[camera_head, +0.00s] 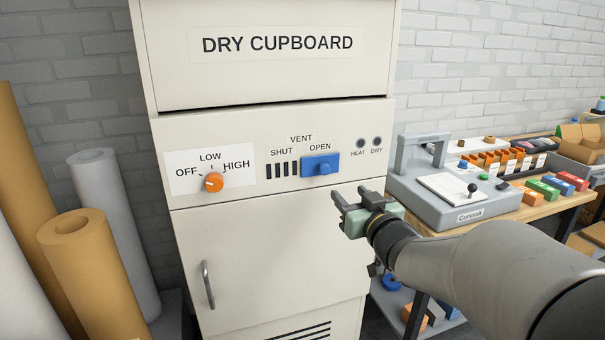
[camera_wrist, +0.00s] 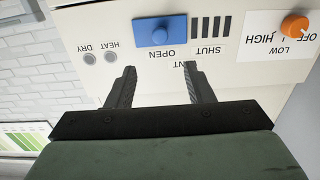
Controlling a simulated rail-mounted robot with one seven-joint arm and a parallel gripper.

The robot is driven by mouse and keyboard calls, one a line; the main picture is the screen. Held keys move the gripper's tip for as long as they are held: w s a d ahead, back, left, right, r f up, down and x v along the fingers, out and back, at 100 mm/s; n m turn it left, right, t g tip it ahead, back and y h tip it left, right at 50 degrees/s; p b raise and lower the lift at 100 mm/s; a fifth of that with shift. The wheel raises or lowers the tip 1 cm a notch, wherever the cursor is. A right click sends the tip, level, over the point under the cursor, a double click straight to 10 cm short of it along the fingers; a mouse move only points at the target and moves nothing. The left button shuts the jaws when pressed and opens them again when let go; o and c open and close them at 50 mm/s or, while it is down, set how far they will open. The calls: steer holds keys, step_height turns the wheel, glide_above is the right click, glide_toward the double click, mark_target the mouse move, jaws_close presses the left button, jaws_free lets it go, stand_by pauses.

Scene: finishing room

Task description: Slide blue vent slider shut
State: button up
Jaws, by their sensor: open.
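The blue vent slider (camera_head: 320,165) is a flat plate with a round knob on the cupboard's front panel. It sits at the right, under the label OPEN, and dark vent slots (camera_head: 282,170) show to its left under SHUT. In the wrist view the panel appears upside down, with the slider (camera_wrist: 160,32) just beyond my fingertips and the slots (camera_wrist: 206,27) to its right. My gripper (camera_head: 353,204) is open and empty, below and to the right of the slider in the head view. In the wrist view its two fingers (camera_wrist: 158,72) are apart and do not touch the slider.
An orange knob (camera_head: 213,182) is on the panel's left. A door handle (camera_head: 208,284) projects below. A bench at right holds a grey machine (camera_head: 455,205) and coloured blocks (camera_head: 543,188). Rolls (camera_head: 95,270) stand at left. The panel around the slider is clear.

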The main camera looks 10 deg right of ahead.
mark_target(326, 170)
steer(key=x, duration=1.2)
steer(key=shift+w+p, duration=0.3)
steer(key=shift+p, duration=0.1)
